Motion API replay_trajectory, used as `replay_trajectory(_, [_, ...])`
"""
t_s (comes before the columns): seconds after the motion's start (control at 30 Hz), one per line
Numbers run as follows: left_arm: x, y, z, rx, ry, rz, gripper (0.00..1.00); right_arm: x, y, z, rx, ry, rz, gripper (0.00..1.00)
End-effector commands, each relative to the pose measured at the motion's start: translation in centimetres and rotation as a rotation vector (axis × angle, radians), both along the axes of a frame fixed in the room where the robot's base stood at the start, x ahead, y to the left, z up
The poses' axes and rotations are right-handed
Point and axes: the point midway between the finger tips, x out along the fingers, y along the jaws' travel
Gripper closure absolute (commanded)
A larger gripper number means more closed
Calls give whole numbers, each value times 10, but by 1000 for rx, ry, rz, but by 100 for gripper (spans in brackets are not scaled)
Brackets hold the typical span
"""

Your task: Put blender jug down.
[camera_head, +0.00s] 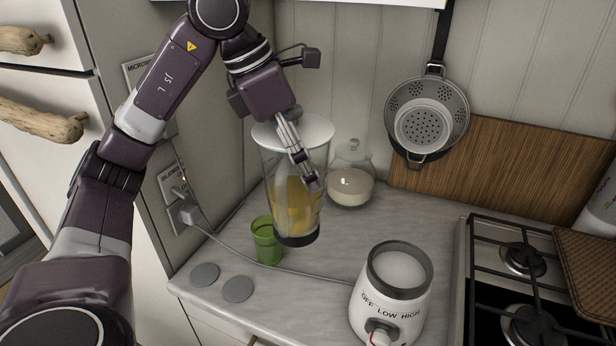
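The blender jug (279,200) is clear, with a pale lid, a dark base ring and yellowish-orange contents. It is nearly upright, leaning slightly, and appears to be above the counter (225,240). My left gripper (308,178) reaches down at the jug's near right side and appears shut on it; the exact contact is partly hidden by the fingers. The white blender base (393,300), with a dark rim and a dial marked OFF LOW HIGH, stands to the right and nearer, its top empty. My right gripper is out of view.
A green cup (266,241) stands close to the jug's lower left. A glass jar (351,180) is behind it. A cord crosses the counter from a wall plug (184,213). Two grey discs (237,289) lie at front left. The gas stove (520,270) is at right; a strainer (427,115) hangs above.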

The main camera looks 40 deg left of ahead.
Motion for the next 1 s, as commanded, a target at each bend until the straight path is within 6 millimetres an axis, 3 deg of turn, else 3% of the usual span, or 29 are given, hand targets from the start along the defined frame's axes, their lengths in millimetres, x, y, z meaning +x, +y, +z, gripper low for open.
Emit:
replay_trajectory(0.17, [0, 0, -31, -1, 0, 2, 54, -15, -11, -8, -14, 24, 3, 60])
replay_trajectory(0.6, [0, 1, -104, 0, -1, 2, 54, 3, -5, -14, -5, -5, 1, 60])
replay_trajectory(0.8, [1, 1, -126, -1, -3, 2, 54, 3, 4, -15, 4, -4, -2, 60])
replay_trajectory(1.0, [1, 0, -135, -1, -4, 1, 54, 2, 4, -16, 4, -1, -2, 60])
